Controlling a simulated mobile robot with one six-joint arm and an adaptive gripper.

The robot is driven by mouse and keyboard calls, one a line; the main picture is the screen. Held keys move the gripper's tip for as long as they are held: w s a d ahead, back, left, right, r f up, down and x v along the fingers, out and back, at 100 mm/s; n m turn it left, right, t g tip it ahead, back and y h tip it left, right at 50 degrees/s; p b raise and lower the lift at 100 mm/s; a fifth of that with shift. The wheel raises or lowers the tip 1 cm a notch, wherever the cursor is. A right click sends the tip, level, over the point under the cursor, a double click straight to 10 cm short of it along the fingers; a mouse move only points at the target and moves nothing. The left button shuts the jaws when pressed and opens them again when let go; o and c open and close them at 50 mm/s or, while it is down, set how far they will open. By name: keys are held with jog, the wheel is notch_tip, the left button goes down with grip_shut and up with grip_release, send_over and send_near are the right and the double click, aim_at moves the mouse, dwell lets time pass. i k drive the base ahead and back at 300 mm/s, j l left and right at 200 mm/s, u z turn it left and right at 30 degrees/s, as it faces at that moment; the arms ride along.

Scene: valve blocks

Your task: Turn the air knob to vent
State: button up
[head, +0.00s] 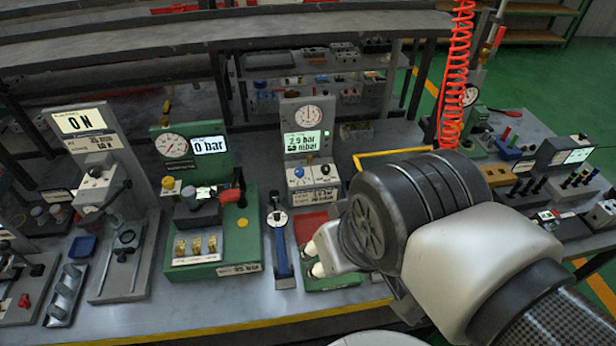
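A grey panel (303,128) stands at the back middle of the bench, with a round gauge and a display reading about 2.9 bar. On the sloped box under it sit a blue knob (299,174) and a black knob (325,170). The small labels are unreadable, so I cannot tell which is the air knob or its setting. My gripper (313,259) is in front of this panel, nearer the camera, low over a green block, and apart from both knobs. My wrist hides part of it. I cannot tell whether its fingers are open, and I see nothing held.
A green station (216,258) with gauge, "0 bar" display and brass fittings stands left. Farther left is a grey stand (120,290) with an "ON" display. A blue-handled tool (281,250) lies between stations. A red coiled hose (456,75) hangs at right.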

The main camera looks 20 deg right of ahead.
aim_at(325, 168)
jog(key=i+l+z, duration=0.15)
jog(key=z, duration=0.25)
jog(key=i+l+z, duration=0.1)
jog(key=i+z, duration=0.25)
